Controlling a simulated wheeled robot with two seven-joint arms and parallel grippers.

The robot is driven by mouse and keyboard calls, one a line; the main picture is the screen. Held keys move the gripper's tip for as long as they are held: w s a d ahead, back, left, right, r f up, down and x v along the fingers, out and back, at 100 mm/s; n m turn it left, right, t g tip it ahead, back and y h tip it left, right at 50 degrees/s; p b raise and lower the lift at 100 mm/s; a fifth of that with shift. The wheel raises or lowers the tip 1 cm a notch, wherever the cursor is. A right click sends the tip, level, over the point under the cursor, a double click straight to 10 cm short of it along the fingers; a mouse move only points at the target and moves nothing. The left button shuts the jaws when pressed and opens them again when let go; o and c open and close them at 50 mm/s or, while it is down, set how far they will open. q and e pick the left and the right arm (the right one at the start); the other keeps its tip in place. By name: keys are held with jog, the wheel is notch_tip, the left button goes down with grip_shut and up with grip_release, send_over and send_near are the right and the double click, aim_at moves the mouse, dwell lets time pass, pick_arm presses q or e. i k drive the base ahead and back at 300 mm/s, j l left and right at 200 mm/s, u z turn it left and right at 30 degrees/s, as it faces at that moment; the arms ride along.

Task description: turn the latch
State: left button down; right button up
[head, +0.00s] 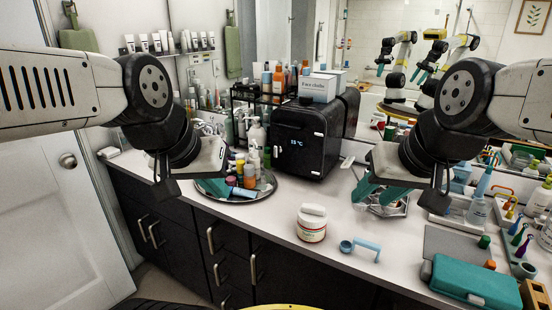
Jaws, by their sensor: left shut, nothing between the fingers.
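No part is plainly marked as the latch. The black mini fridge (299,140) on the counter has a lit display and small light fittings on its front edge. A teal case (470,280) at the lower right has a small pale catch on its front. My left gripper (207,186) is shut and empty, in front of the round tray of bottles, left of the fridge. My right gripper (378,192) hangs over the counter right of the fridge; its teal fingers show, but their gap is unclear against a shiny metal object behind. Neither gripper visibly touches the fridge or the case.
A white tub (312,224) and a blue scoop-like item (360,247) stand near the counter's front edge. Bottles crowd the round tray (262,194). A face-cloth box (317,88) sits on the fridge. Small items fill the right side. Bare counter shows around the tub.

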aim_at(277, 150)
jog(key=k+z, duration=0.35)
jog(key=k+l+z, duration=0.1)
jog(key=z, duration=0.2)
jog(key=k+l+z, duration=0.15)
jog(key=k+z, duration=0.2)
jog(key=i+j+z, duration=0.1)
jog(key=j+z, duration=0.55)
jog(key=j, duration=0.25)
jog(key=j+z, duration=0.35)
jog(key=j, duration=0.15)
jog(key=k+j, duration=0.1)
jog(key=j, duration=0.65)
jog(key=k+j, duration=0.1)
jog(key=j, duration=1.4)
jog(key=k+j, duration=0.15)
jog(key=j, duration=0.65)
